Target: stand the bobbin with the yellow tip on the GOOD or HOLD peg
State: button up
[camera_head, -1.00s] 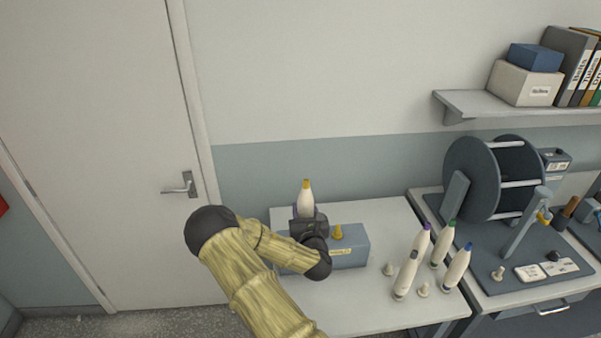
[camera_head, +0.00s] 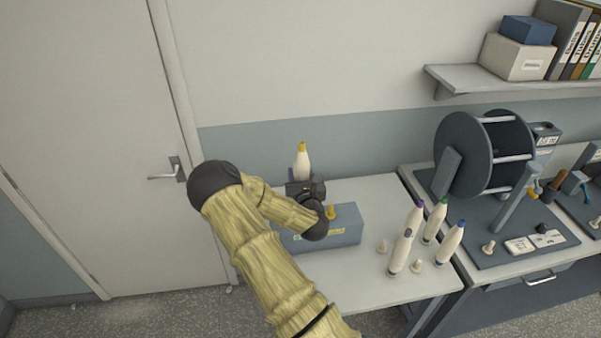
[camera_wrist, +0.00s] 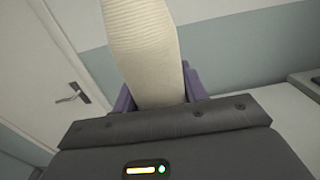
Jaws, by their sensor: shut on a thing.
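The bobbin with the yellow tip (camera_head: 302,161) is pale and upright in the head view. My gripper (camera_head: 303,182) is shut on its lower part and holds it up above the back left of a blue-grey peg box (camera_head: 349,232). In the wrist view the bobbin's wound body (camera_wrist: 146,50) rises between the purple fingers, leaning slightly; its tip is out of frame. A yellow peg (camera_head: 331,213) stands on top of the box, with a yellow label (camera_head: 334,231) on the front below it.
Several other bobbins stand close together on the table (camera_head: 375,291) to the right, including a purple-tipped (camera_head: 414,221), a green-tipped (camera_head: 435,223) and a blue-tipped one (camera_head: 452,245). Small pale pegs (camera_head: 382,246) are beside them. A large reel (camera_head: 462,155) stands farther right.

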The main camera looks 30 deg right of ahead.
jog(key=shift+d+f+b, duration=0.1)
jog(key=shift+f+b, duration=0.4)
jog(key=shift+f, duration=0.75)
jog(key=shift+f+b, duration=1.2)
jog(key=shift+b, duration=0.15)
dwell(0.4)
jog(key=shift+a+r, duration=0.1)
jog(key=shift+a, duration=0.1)
jog(key=shift+s+r+p, duration=0.15)
jog(key=shift+r+p, duration=0.15)
jog(key=shift+r, duration=0.05)
jog(key=shift+r+p, duration=0.4)
jog(key=shift+r, duration=0.35)
jog(key=shift+f+b, duration=2.8)
